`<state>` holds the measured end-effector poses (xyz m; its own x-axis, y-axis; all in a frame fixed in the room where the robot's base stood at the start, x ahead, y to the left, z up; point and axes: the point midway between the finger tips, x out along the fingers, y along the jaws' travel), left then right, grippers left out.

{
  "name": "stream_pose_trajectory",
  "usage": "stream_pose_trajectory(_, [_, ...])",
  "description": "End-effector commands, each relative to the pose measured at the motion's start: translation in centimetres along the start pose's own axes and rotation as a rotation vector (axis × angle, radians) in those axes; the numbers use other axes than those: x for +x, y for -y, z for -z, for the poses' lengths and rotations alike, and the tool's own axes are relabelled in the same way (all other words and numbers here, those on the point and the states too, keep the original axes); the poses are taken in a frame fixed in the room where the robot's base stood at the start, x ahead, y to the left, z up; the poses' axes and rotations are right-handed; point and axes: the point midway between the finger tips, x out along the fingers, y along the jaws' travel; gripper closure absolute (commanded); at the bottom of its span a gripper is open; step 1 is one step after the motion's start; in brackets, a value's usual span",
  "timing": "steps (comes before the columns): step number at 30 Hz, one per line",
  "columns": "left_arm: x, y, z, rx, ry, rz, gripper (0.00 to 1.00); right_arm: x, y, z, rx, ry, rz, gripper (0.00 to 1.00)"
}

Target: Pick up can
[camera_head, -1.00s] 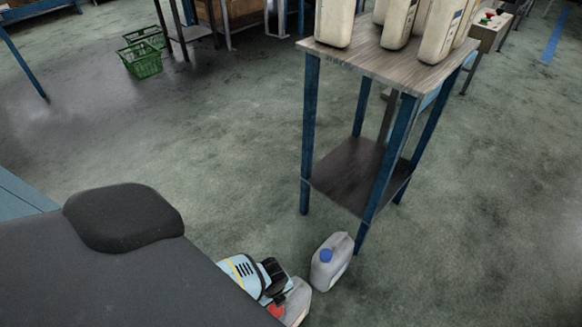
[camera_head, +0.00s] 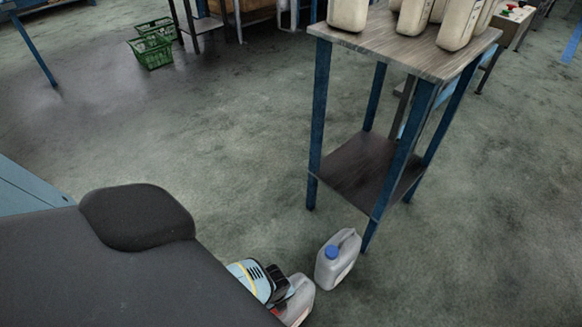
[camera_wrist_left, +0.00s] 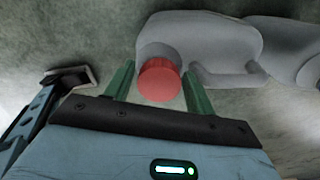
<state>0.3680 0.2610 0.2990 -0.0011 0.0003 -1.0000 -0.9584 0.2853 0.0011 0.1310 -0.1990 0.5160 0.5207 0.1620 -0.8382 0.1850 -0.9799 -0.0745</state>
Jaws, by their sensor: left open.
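In the head view, this can (camera_head: 299,294) is on the floor, partly hidden by my light-blue left gripper (camera_head: 279,287). A second grey can with a blue cap (camera_head: 337,259) stands upright just right of it, near a table leg. Part of a second can body (camera_wrist_left: 290,42) shows at the right of the left wrist view. My right gripper is not in view.
A table with blue legs and a lower shelf (camera_head: 362,170) stands close behind the cans. Several pale cans stand on its top (camera_head: 385,45). Green baskets (camera_head: 152,52) lie far back left. The floor between is clear.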

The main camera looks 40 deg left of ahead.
Motion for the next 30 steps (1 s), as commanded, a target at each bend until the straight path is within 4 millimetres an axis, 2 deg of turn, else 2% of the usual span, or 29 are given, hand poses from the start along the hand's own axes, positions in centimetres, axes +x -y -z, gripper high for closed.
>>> stream_pose_trajectory(6, [-0.07, 0.08, -0.03, 0.000, 0.000, 0.001, 0.46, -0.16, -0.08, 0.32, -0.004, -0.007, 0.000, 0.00])
stream_pose_trajectory(18, [-0.07, 0.05, -0.06, 0.000, 0.001, 0.001, 0.99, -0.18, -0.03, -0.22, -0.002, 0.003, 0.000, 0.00])
stream_pose_trajectory(25, [-0.12, 0.09, -0.06, 0.000, 0.001, 0.002, 0.99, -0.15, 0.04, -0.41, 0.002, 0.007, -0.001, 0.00])
stream_pose_trajectory(30, [-0.80, 0.06, 0.20, 0.000, 0.001, 0.003, 0.99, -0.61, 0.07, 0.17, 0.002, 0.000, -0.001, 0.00])
